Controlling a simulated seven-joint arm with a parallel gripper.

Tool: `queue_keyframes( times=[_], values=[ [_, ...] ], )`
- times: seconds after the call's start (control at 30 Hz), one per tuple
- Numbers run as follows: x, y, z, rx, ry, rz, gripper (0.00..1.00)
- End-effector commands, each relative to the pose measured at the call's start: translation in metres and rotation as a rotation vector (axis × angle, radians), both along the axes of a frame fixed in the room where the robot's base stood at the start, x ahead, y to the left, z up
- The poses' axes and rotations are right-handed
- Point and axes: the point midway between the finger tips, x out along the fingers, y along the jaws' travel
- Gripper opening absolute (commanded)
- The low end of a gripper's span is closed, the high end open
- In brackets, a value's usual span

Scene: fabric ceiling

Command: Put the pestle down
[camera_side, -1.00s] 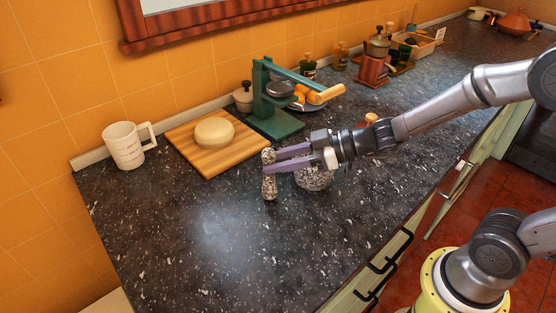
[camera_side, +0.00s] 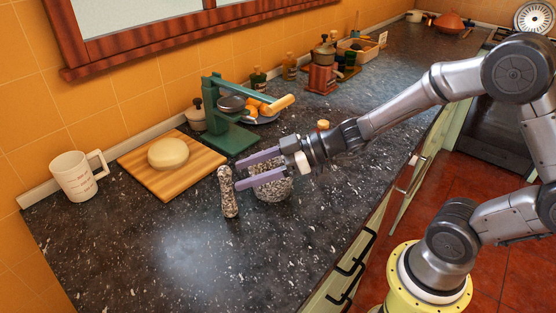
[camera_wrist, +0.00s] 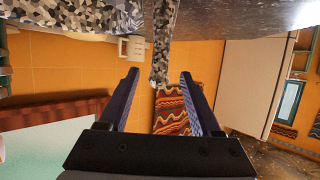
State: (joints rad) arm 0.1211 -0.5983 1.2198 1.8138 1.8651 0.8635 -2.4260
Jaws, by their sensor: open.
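The speckled stone pestle (camera_side: 228,193) stands about upright on the dark counter, left of the speckled mortar (camera_side: 274,188). My gripper (camera_side: 238,173) is open, its two purple fingers level, with the tips at the pestle's upper part. In the wrist view the pestle (camera_wrist: 163,42) hangs down from the top, its end between and a little beyond my open fingers (camera_wrist: 159,75). Part of the mortar (camera_wrist: 98,14) shows at the top left there. In the side view my fingers cover part of the mortar. I cannot tell whether a finger touches the pestle.
A wooden board (camera_side: 205,162) with a pale round cheese or dough (camera_side: 168,153) lies behind, with a white mug (camera_side: 74,177) to its left. A green press (camera_side: 232,138) stands behind the mortar. The counter's front left (camera_side: 150,245) is clear.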

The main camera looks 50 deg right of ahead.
Motion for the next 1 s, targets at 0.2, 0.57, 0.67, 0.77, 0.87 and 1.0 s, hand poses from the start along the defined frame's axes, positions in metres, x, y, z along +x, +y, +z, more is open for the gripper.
queue_keyframes(
  times=[0.2,0.57,0.67,0.77,0.87,1.0],
  values=[
    [-0.028,-0.031,0.017,-0.001,-0.005,-0.008,0.65],
    [-0.056,-0.055,0.030,0.000,-0.001,-0.003,0.65],
    [-0.058,-0.057,0.030,0.000,0.000,-0.001,0.65],
    [-0.060,-0.056,0.031,0.000,0.004,0.003,0.65],
    [-0.067,-0.049,0.033,0.002,0.047,0.021,0.65],
    [-0.094,-0.031,0.037,-0.008,0.206,0.065,0.65]
  ],
)
